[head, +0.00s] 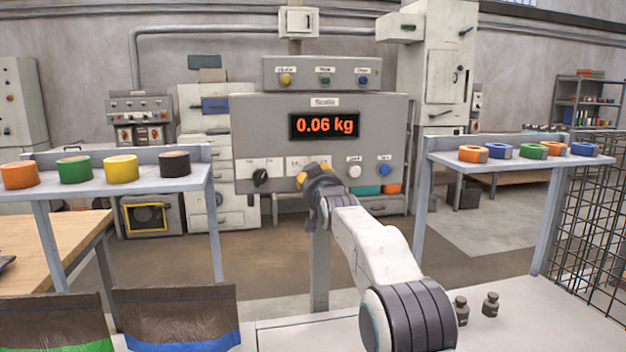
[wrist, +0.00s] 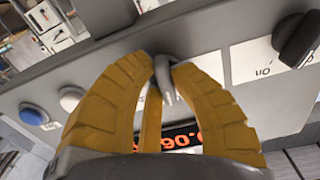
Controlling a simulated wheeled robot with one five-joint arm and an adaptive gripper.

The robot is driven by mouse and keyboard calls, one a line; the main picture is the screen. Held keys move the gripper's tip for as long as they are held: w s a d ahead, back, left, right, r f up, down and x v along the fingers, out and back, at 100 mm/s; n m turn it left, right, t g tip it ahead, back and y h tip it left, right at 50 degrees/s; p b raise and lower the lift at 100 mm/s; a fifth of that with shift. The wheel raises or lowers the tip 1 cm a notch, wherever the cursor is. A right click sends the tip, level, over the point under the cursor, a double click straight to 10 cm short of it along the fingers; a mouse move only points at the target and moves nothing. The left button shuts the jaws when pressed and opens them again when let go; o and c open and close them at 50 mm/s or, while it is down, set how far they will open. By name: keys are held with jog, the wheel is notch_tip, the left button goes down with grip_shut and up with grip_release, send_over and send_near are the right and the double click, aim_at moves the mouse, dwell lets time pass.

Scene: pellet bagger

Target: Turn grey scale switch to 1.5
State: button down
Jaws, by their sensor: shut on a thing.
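The scale panel (head: 260,120) is a grey box with a red display (head: 324,125) reading 0.06 kg. My gripper (head: 306,177) has yellow fingers and is at the lower middle of the panel front. In the wrist view, where the panel appears upside down, my gripper (wrist: 163,68) is shut on the grey scale switch (wrist: 165,80), a slim grey knob between the fingertips. In the head view my gripper hides this switch and part of its white label plate (head: 293,163). Which mark the switch points to cannot be told.
A black switch (head: 261,177) sits left of my gripper, and it also shows in the wrist view (wrist: 298,40). White (head: 354,171) and blue (head: 384,169) buttons sit to the right. Shelves with tape rolls stand at left (head: 120,160) and right (head: 520,148).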

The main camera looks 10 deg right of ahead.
jog(key=shift+r+n, duration=0.2)
jog(key=shift+n, duration=0.4)
jog(key=c, duration=1.1)
grip_release()
jog(key=shift+f, duration=0.15)
jog(key=s, duration=1.2)
jog(key=shift+a, duration=0.1)
